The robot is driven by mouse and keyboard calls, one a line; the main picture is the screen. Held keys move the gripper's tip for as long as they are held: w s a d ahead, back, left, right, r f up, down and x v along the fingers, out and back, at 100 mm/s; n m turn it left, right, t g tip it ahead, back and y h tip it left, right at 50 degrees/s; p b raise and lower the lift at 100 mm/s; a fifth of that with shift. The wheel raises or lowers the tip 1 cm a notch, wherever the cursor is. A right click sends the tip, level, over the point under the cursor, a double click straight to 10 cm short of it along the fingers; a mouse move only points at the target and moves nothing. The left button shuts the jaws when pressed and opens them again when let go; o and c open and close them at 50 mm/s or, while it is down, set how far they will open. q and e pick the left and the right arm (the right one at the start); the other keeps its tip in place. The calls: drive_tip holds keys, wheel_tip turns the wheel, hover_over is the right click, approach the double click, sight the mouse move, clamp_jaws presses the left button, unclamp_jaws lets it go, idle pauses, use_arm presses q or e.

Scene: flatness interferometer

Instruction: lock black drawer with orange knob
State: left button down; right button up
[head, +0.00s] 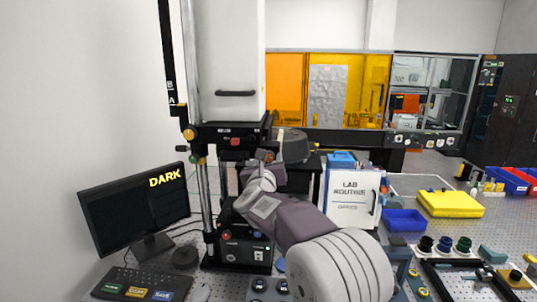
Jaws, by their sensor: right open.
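The flatness interferometer stands left of centre, with a tall white housing (228,55). Below the housing is a black drawer-like unit (222,136) with a small red-orange part on its front. An orange-yellow knob (189,134) sits at the left, beside the vertical column. My right arm reaches in from the bottom. My right gripper (264,158) is at the right end of the black unit, small and partly hidden by my own wrist. It is open; I cannot tell whether it touches anything. My left gripper is out of view.
A black base box (243,241) stands below the unit.

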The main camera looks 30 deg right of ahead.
drive_tip(key=shift+w+d, duration=0.4)
drive_tip(key=shift+w, duration=0.2)
clamp_jaws()
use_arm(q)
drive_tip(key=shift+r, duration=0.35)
use_arm(e)
drive_tip(key=n, duration=0.7)
drive_tip(key=shift+n, duration=0.3)
drive_tip(key=n, duration=0.4)
drive_tip(key=shift+r+n, duration=0.1)
drive_tip(key=shift+n, duration=0.2)
use_arm(q)
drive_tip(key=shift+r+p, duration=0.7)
drive_tip(key=shift+p, duration=0.1)
use_arm(e)
drive_tip(key=n, duration=0.4)
drive_tip(key=shift+n, duration=0.3)
